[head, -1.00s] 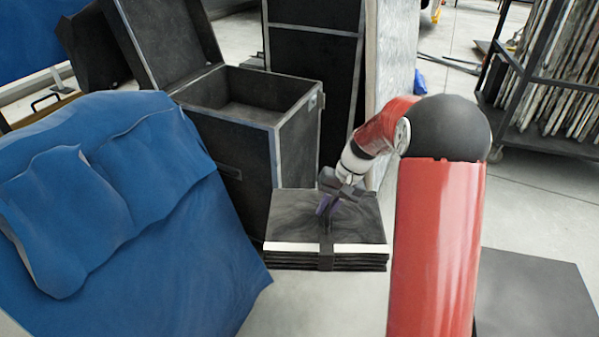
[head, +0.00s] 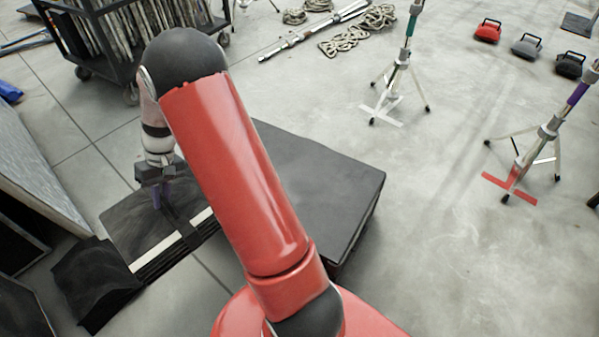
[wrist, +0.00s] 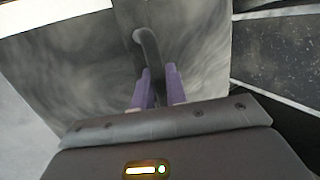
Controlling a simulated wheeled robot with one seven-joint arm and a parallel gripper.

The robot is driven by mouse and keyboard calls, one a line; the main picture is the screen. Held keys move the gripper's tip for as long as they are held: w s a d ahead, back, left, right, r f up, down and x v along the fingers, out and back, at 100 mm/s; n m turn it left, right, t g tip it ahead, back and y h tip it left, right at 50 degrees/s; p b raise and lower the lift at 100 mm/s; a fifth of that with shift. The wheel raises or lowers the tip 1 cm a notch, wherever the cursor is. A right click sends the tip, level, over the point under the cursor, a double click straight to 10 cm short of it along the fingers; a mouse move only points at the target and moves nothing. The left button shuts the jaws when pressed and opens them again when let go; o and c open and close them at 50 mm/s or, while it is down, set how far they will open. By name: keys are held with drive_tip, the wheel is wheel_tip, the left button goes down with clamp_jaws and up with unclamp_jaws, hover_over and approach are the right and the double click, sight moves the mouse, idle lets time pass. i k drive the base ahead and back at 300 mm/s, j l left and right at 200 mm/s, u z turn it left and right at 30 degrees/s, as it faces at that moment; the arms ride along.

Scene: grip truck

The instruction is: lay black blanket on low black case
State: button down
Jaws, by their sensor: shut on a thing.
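The black blanket (head: 128,217) is a folded dark stack with a white stripe along one edge and a dark strap around its middle. It lies at the left in the head view, and its grey-black top fills much of the wrist view (wrist: 75,65). My gripper (head: 162,200) is over its top, with purple fingers (wrist: 155,88) shut on the strap. I cannot tell whether the blanket is clear of the floor. The low black case (head: 325,185) is a flat box on the floor right of the blanket. My red arm hides part of it; its visible top is bare.
A wheeled rack (head: 120,35) of panels stands at the back left. Tripod stands (head: 398,85) (head: 530,160) with coloured tape marks are at the right. Coiled ropes (head: 358,30) lie at the back. Dark cases crowd the left edge. The floor right of the low case is clear.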

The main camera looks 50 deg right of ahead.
sight(285, 174)
drive_tip(key=z, duration=1.95)
